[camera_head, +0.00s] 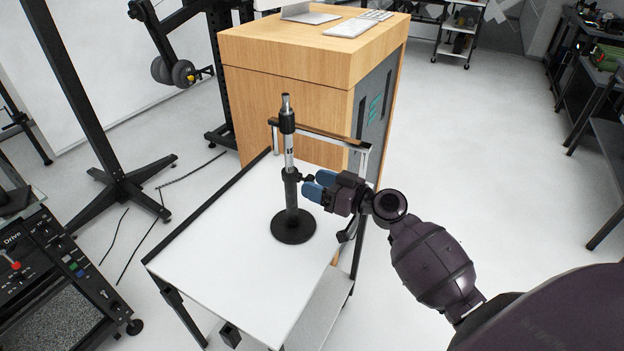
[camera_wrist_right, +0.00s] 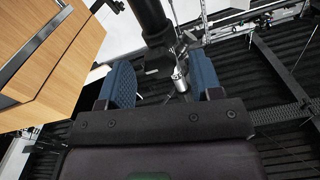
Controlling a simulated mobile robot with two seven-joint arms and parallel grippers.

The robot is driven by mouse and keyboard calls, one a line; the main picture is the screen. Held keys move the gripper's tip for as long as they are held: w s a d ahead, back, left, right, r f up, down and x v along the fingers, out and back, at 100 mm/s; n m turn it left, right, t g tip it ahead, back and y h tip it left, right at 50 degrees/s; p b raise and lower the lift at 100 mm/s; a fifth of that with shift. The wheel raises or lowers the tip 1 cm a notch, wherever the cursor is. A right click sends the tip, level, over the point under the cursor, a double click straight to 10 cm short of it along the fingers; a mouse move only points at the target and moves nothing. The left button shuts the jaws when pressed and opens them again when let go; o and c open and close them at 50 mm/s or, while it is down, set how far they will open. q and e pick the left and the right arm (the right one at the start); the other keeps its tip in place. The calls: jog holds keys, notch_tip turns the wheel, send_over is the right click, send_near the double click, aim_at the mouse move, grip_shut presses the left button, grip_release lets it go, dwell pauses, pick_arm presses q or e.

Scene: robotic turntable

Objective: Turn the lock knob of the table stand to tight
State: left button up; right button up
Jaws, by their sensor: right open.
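The table stand (camera_head: 292,205) is upright on a white cart top, with a round black base, a black lower tube and a silver upper tube. Its lock knob (camera_head: 308,178) is a small dark part on the right side of the collar, partly hidden by my fingers. My right gripper (camera_head: 316,186) is open beside the collar, its blue fingertips pointing left at the knob. In the right wrist view, the stand's black tube (camera_wrist_right: 149,18) comes down from the top, and a small silver part (camera_wrist_right: 180,78) shows between the spread blue fingers. My left gripper is not in view.
The white cart top (camera_head: 230,255) is otherwise clear, with a raised handle bar (camera_head: 320,134) at its back. A wooden cabinet (camera_head: 290,100) stands close behind. A black equipment console (camera_head: 50,285) is at the lower left. Open floor lies to the right.

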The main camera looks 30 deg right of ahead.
jog(key=shift+x, duration=0.95)
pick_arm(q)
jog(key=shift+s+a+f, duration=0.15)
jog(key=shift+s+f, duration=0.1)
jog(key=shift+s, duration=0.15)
pick_arm(e)
jog(key=shift+c, duration=0.7)
jog(key=c, duration=0.8)
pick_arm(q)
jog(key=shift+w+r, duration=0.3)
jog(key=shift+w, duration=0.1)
